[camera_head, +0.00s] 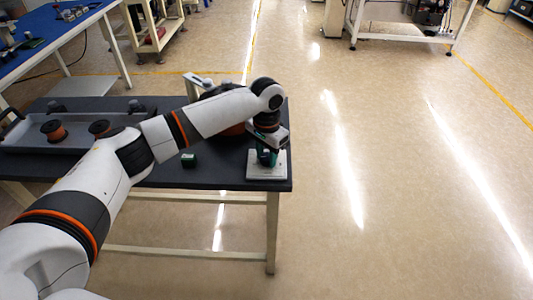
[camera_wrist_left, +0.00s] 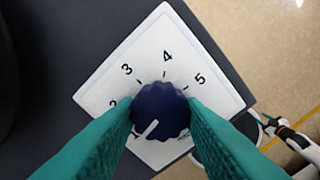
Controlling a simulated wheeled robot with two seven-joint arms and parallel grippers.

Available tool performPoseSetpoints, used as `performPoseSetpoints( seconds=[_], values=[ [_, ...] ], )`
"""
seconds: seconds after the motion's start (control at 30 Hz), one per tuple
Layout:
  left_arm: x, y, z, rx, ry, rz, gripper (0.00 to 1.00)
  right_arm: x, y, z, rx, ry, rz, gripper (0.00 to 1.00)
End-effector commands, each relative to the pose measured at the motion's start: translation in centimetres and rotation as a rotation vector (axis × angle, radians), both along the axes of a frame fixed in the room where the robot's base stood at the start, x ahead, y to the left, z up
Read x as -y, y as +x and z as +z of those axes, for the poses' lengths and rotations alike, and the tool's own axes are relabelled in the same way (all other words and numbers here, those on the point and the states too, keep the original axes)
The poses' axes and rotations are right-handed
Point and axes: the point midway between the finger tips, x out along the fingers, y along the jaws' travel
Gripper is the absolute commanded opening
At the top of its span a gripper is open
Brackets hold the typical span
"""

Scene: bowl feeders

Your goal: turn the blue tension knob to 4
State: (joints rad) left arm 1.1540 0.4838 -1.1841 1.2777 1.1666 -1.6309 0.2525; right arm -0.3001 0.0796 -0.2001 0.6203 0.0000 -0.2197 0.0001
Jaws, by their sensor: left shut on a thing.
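The blue tension knob (camera_wrist_left: 160,109) sits on a white square dial plate (camera_wrist_left: 152,47) with printed numbers.
The dark table (camera_head: 225,177) ends just right of the plate. A small green block (camera_head: 189,160) lies left of the plate. A grey tray (camera_head: 75,145) with copper-coloured spools (camera_head: 54,130) stands at the left. My left arm crosses above the table.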

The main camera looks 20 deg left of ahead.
Motion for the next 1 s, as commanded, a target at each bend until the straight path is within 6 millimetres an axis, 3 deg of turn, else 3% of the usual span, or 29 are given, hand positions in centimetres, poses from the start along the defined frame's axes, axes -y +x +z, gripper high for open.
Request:
performPoseSetpoints(
  seconds=[0.37,0.6,1.0],
  values=[
    [0.0,0.0,0.6,-0.003,-0.001,-0.193,0.13,0.0,-0.1,3.8,-0.002,0.000,0.000,0.42],
    [0.0,0.0,0.6,-0.003,-0.002,-0.415,0.13,0.0,-0.1,6.5,-0.002,0.000,0.000,0.42],
    [0.0,0.1,0.3,0.000,-0.002,-0.797,0.13,0.0,-0.1,9.2,-0.002,0.000,0.000,0.42]
  ],
)
